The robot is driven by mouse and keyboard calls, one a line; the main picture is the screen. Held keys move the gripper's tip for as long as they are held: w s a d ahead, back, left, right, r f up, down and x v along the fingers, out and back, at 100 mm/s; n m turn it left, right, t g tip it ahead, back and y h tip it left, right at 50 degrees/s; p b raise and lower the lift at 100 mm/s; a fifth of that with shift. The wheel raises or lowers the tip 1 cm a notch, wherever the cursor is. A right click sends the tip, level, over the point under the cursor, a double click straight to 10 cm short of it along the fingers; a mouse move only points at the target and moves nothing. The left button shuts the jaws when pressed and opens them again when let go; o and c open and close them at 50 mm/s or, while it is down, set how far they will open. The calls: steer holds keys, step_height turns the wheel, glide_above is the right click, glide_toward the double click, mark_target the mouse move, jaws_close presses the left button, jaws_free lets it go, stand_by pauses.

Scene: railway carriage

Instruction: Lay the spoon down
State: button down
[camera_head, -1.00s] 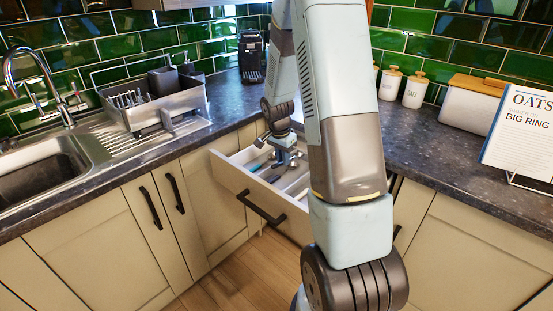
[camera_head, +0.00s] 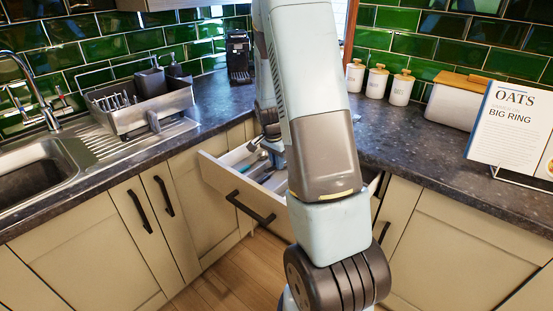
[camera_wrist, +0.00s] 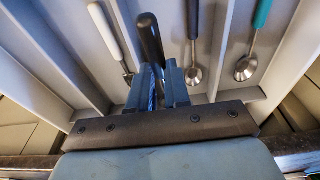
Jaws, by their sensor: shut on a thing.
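My gripper (camera_wrist: 160,72) is low over the open drawer, its blue fingers shut around a black-handled utensil (camera_wrist: 150,38). The handle sticks out beyond the fingers; its other end is hidden, so I cannot tell whether it is a spoon. In the wrist view a metal spoon (camera_wrist: 193,74) lies in the compartment just right of it, and a teal-handled spoon (camera_wrist: 246,68) lies further right. A white-handled utensil (camera_wrist: 106,32) lies in the compartment to the left. In the head view my arm hides most of the gripper.
The pulled-out drawer (camera_head: 215,172) has a divided tray with narrow walls (camera_wrist: 218,45) between compartments. The dark worktop (camera_head: 425,165) runs behind and right of it. A dish rack (camera_head: 137,115) stands by the sink; white canisters (camera_head: 376,80) and a recipe book (camera_head: 510,125) stand right.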

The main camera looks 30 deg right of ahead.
steer(key=shift+f, duration=2.4)
steer(key=c, duration=1)
jaws_free()
steer(key=r, duration=0.4)
steer(key=a+r, duration=0.1)
steer(key=r, duration=0.8)
steer(key=shift+s+a+r, duration=0.1)
steer(key=shift+s+a, duration=0.15)
steer(key=shift+a, duration=0.15)
steer(key=shift+r, duration=0.15)
